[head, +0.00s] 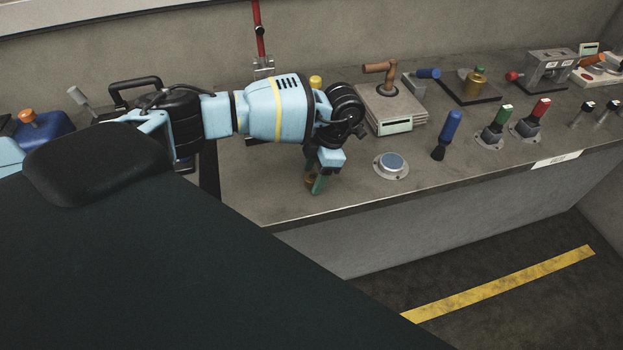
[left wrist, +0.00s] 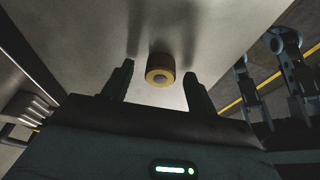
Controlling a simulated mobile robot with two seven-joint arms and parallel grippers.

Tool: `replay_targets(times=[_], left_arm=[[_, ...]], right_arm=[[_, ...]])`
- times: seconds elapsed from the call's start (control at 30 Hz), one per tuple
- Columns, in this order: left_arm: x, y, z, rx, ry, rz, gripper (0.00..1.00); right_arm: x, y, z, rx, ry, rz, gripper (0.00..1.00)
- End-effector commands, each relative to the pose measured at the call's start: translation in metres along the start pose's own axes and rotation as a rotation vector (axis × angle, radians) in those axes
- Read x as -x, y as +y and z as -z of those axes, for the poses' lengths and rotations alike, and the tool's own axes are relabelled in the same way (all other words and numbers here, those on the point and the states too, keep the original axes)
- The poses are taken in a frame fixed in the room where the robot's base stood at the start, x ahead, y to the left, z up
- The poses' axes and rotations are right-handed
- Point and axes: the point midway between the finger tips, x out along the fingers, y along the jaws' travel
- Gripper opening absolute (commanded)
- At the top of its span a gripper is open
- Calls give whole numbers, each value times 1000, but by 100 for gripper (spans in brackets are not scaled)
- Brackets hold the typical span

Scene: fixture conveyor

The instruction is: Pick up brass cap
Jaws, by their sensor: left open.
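The brass cap (left wrist: 160,70) is a short round piece with a pale centre, standing on the grey bench top in the left wrist view. It lies between the two dark fingers of my left gripper (left wrist: 158,86), slightly beyond their tips, with a gap on each side. In the head view my left gripper (head: 316,184) points down at the bench near its front edge, open. There the brass cap (head: 309,181) shows only as a small brownish patch, mostly hidden behind the green fingers.
Right of the gripper are a round blue button (head: 392,164), a blue-handled lever (head: 448,134) and a box with a brown handle (head: 396,108). A red upright pole (head: 259,28) stands behind the arm. The bench's front edge is close to the gripper.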

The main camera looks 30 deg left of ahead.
Motion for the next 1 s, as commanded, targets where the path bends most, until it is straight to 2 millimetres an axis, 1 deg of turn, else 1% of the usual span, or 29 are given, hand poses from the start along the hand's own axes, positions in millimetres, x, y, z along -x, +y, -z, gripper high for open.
replay_targets(times=[0.23, 0.27, 0.6, 0.63, 0.87, 1.0], left_arm=[[-3, 0, 0, 0, 0, 0, 58], [-3, 0, 0, 0, 0, 0, 57], [-3, 0, 0, 0, 0, 0, 12], [-2, 0, 0, 0, -1, 0, 10], [-2, 0, 0, 0, -1, 0, 10], [3, 0, 2, 0, -1, 0, 10]], right_arm=[[0, 0, -1, -2, -1, 0, 36], [0, 0, -1, -2, -1, 0, 36], [0, 1, -2, 5, -3, 0, 36], [0, 2, -2, 6, -3, 0, 36], [1, 3, -2, 13, -5, 0, 36], [1, 3, -3, 13, -5, 0, 36]])
